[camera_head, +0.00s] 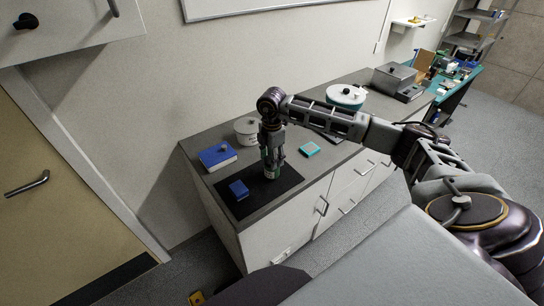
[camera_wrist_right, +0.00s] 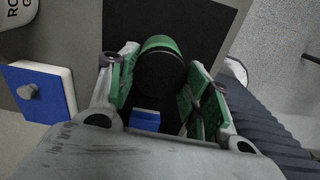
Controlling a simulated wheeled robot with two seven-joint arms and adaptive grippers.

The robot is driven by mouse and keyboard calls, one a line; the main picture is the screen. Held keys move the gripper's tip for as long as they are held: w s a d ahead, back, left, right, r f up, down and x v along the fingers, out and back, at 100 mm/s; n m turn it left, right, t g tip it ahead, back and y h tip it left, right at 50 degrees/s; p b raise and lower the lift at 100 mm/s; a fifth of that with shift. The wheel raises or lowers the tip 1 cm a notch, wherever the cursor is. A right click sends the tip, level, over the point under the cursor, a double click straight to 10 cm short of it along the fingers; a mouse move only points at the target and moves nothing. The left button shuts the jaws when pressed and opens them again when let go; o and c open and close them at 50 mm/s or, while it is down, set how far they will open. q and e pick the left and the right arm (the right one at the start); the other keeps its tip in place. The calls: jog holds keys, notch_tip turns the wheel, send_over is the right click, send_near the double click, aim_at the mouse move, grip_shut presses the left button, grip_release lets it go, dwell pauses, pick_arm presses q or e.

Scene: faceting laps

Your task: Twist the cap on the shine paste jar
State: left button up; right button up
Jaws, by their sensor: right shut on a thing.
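The shine paste jar (camera_head: 270,173) stands upright on a black mat (camera_head: 238,206) on the grey counter. Its lower part shows just below my right gripper (camera_head: 271,155), which points straight down over it. In the right wrist view the jar's dark round cap (camera_wrist_right: 160,74) lies between the two green-padded fingers of my right gripper (camera_wrist_right: 160,88), with a green band (camera_wrist_right: 160,44) beyond it. The right gripper is shut on the cap; the exact finger contact is partly hidden. My left gripper is not in view.
A small blue block (camera_head: 238,188) lies on the mat near the jar. A blue-and-white box with a knob (camera_head: 217,156) and a white lidded pot (camera_head: 247,128) stand behind. A teal block (camera_head: 309,149) lies to the right. A teal-and-white round container (camera_head: 346,97) stands farther along.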

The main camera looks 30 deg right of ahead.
dwell(0.4)
jog(key=shift+m+p, duration=0.55)
jog(key=shift+m, duration=1.75)
jog(key=o, duration=1)
jog(key=shift+o, duration=0.4)
jog(key=o, duration=0.5)
